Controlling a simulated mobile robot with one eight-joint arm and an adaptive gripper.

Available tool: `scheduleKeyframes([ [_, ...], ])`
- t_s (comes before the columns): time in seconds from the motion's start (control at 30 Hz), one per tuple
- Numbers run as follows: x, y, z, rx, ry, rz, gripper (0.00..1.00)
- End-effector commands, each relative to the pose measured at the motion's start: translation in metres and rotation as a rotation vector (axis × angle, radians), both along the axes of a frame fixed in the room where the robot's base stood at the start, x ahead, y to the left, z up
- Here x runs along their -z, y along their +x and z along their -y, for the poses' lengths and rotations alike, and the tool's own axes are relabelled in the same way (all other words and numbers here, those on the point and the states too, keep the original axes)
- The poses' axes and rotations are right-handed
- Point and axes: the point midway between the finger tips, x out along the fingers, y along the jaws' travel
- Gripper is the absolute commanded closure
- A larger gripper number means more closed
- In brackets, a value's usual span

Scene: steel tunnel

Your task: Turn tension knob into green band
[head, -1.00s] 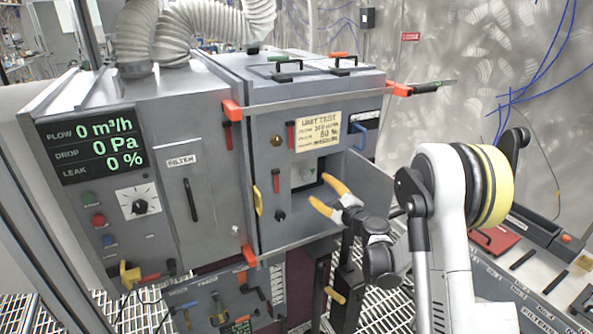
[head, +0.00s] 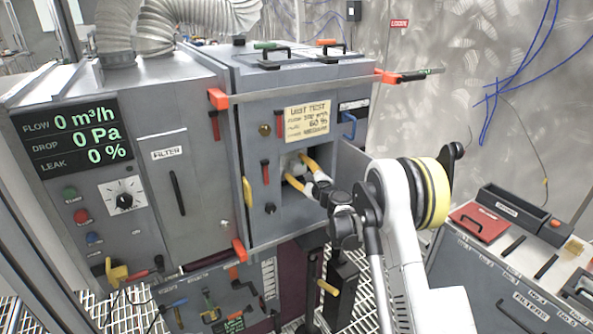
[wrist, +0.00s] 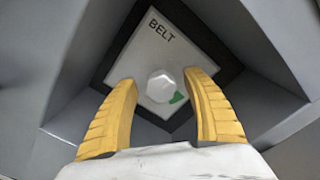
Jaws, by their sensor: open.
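The tension knob (wrist: 161,86) is a pale faceted knob on a white plate marked BELT (wrist: 150,48), inside a recess of the grey cabinet. A small green band (wrist: 178,97) shows at the knob's lower right in the wrist view. My gripper (wrist: 162,90) is open, its two yellow fingers on the left and right of the knob, with gaps to it. In the head view my gripper (head: 296,169) reaches into the recess opening. There the fingers and wrist hide most of the knob. Whether a finger touches the plate I cannot tell.
The recess walls (wrist: 70,75) surround the fingers closely. An open door (head: 362,165) stands right of the opening. A display panel (head: 78,137) is on the left. A workbench with a red case (head: 478,222) is at the right.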

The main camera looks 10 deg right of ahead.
Motion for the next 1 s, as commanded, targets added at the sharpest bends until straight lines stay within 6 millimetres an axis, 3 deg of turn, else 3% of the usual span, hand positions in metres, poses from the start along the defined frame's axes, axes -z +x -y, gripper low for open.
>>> scheduleKeyframes([
  [0.2,-0.0004,0.0004,-0.0002,0.000,0.000,0.000,0.42],
  [0.23,-0.0004,0.0004,-0.0002,0.000,0.000,0.000,0.47],
  [0.4,-0.0004,0.0003,0.0000,0.000,0.000,0.000,0.95],
  [1.0,0.0000,0.0007,-0.0002,0.000,-0.106,0.034,0.96],
])
